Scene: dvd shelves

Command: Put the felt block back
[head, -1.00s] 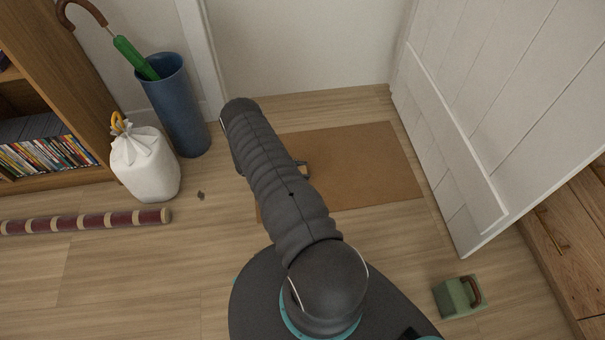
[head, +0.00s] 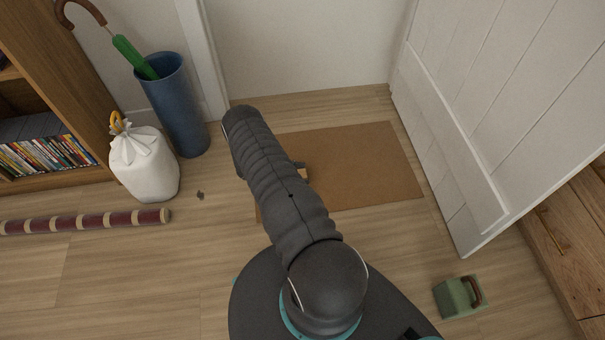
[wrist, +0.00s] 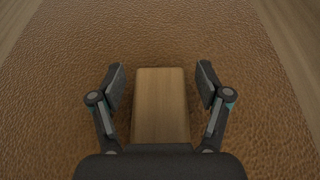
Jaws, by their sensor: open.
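A wood-coloured block (wrist: 160,105) with a plain flat top lies on the brown mat, between the two fingers of my gripper (wrist: 161,70) in the wrist view. The fingers are open, with a gap on each side of the block. In the head view a small pale edge of this block (head: 304,174) shows beside my arm, which hides the rest. No felt can be made out on it. A green block with a brown handle (head: 456,298) stands on the floor at the lower right, well away from my gripper.
The brown mat (head: 370,165) lies before a white panelled door (head: 450,140). A blue umbrella stand (head: 176,105), a white tied bag (head: 145,165), a red-and-tan striped roll (head: 85,222) and a disc shelf (head: 50,183) are at left. A small dark scrap (head: 200,195) lies on the floor.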

